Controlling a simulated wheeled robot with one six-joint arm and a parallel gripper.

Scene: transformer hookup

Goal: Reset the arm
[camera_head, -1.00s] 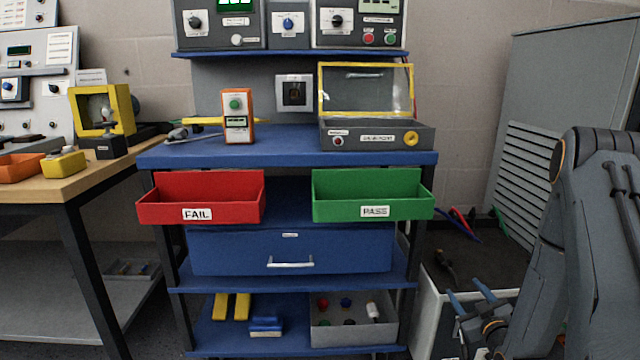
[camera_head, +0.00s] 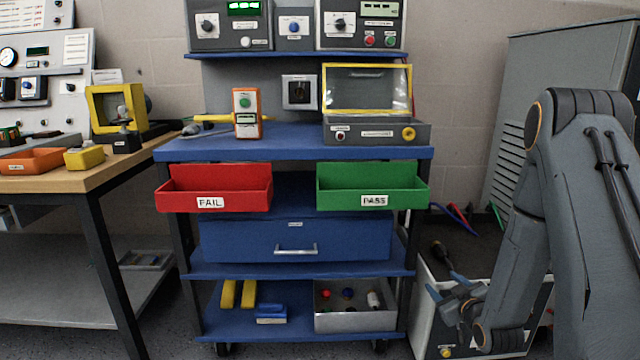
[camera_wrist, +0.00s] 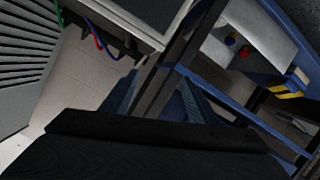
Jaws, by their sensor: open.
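My arm stands at the right of the head view, folded downward. My gripper (camera_head: 443,284) is low at its end, in front of the white-sided cabinet to the right of the blue cart. Its two blue fingers are apart, pointing left and up, with nothing seen between them. In the wrist view my gripper (camera_wrist: 160,92) shows its fingers spread at either side of a dark post, with no object held. A dark part of my wrist covers the lower part of that view.
The blue cart (camera_head: 290,150) carries a red FAIL bin (camera_head: 212,201), a green PASS bin (camera_head: 373,199) and a lidded tester (camera_head: 375,132). A grey box (camera_head: 355,319) of small parts sits on its bottom shelf. A wooden-topped table (camera_head: 110,176) stands left. A grey cabinet (camera_head: 560,65) stands right.

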